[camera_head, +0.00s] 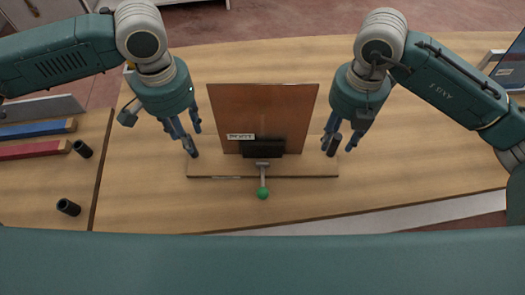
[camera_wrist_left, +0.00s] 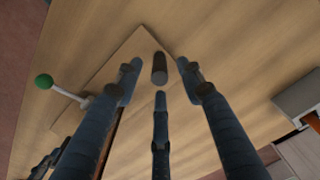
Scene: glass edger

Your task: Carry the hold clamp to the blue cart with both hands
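The hold clamp has a flat wooden base (camera_head: 225,170), an upright brown panel (camera_head: 265,110), a lever with a green knob (camera_head: 262,193), and a dark post near each end. It stands on the wooden table. My left gripper (camera_head: 188,138) is open just above the left post (camera_head: 192,152). In the left wrist view the post (camera_wrist_left: 160,70) shows between the spread fingers (camera_wrist_left: 158,78), with no clear contact. My right gripper (camera_head: 333,142) is low at the right post (camera_head: 334,150); its fingers look spread, and contact is unclear. I cannot identify a blue cart.
The wooden table (camera_head: 420,160) is clear on both sides of the clamp. At left, a second wooden surface holds a blue bar (camera_head: 35,130), a red bar (camera_head: 30,149) and two dark cylinders (camera_head: 69,207). A blue-faced object (camera_head: 512,68) stands at the right edge.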

